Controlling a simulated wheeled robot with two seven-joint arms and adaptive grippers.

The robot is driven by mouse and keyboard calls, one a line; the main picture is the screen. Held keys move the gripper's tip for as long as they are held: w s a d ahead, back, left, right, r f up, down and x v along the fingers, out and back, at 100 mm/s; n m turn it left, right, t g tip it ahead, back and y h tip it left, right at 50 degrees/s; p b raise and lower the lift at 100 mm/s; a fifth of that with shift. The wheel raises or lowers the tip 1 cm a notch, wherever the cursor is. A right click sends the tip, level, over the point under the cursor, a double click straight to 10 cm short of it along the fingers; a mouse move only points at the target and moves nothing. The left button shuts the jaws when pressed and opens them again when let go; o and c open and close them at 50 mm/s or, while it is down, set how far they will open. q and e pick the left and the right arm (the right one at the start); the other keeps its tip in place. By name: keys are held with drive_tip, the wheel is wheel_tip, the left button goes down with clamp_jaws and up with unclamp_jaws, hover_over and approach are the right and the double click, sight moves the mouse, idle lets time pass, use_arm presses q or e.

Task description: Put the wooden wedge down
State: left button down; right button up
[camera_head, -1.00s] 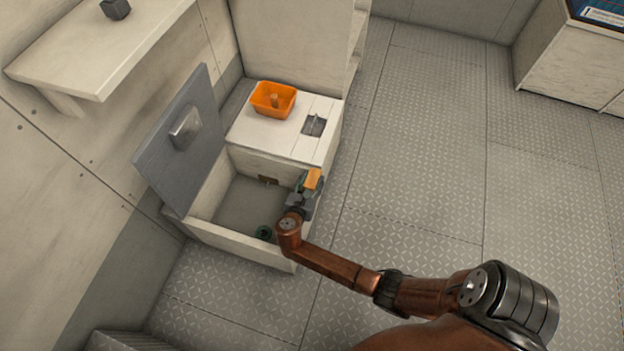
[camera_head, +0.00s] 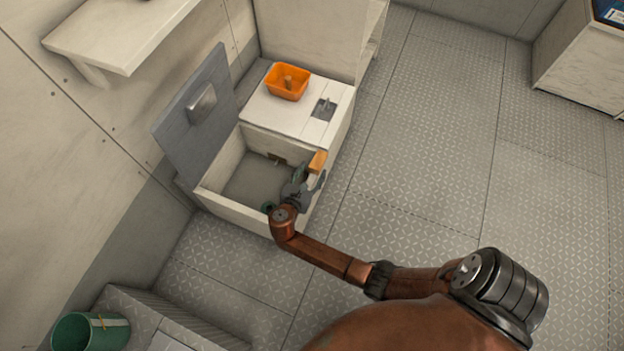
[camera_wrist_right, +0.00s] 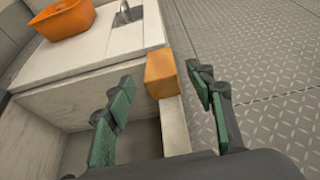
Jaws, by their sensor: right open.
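The wooden wedge (camera_head: 317,162) shows as a small orange-brown block at the right rim of the open locker (camera_head: 236,215). In the right wrist view the wedge (camera_wrist_right: 160,73) appears to rest on top of the narrow rim wall (camera_wrist_right: 174,125). My right gripper (camera_head: 311,177) is open just on the near side of the wedge. In the wrist view its green-padded fingers stand apart, one on each side of the wedge, with gaps showing. My left gripper is not in view.
The grey lid (camera_head: 192,125) stands open at the left. An orange bin (camera_head: 287,94) holding a small tan piece sits on the white top (camera_head: 265,111), near a metal latch (camera_head: 324,108). A green bucket (camera_head: 88,335) stands lower left. The floor at right is clear.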

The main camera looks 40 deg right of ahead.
drive_tip(key=p+v, duration=0.1)
drive_tip(key=v, duration=0.3)
drive_tip(key=shift+d+r, duration=0.1)
drive_tip(key=shift+r, duration=0.05)
drive_tip(key=shift+s+a+r+p, duration=0.1)
drive_tip(key=shift+s+a+p, duration=0.1)
drive_tip(key=shift+a+p, duration=0.3)
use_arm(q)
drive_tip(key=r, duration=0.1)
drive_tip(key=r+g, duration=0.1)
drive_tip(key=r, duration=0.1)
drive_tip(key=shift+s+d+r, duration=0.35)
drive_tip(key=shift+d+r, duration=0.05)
use_arm(e)
drive_tip(key=s+a+f+m+y, duration=0.1)
drive_tip(key=s+f+m+y, duration=0.25)
drive_tip(key=s, duration=0.35)
drive_tip(key=s+f+m+y, duration=0.3)
drive_tip(key=s+f+m, duration=0.1)
drive_tip(key=s, duration=0.3)
drive_tip(key=s+a+m+y, duration=0.4)
drive_tip(key=s+a+m, duration=0.2)
drive_tip(key=s, duration=0.6)
drive_tip(key=s+a+r+m+y, duration=0.1)
drive_tip(key=s+a+m+y, duration=0.4)
drive_tip(key=s, duration=0.8)
drive_tip(key=a+m, duration=0.1)
drive_tip(key=m, duration=0.2)
drive_tip(key=shift+a+r+m, duration=0.2)
drive_tip(key=shift+m, duration=0.15)
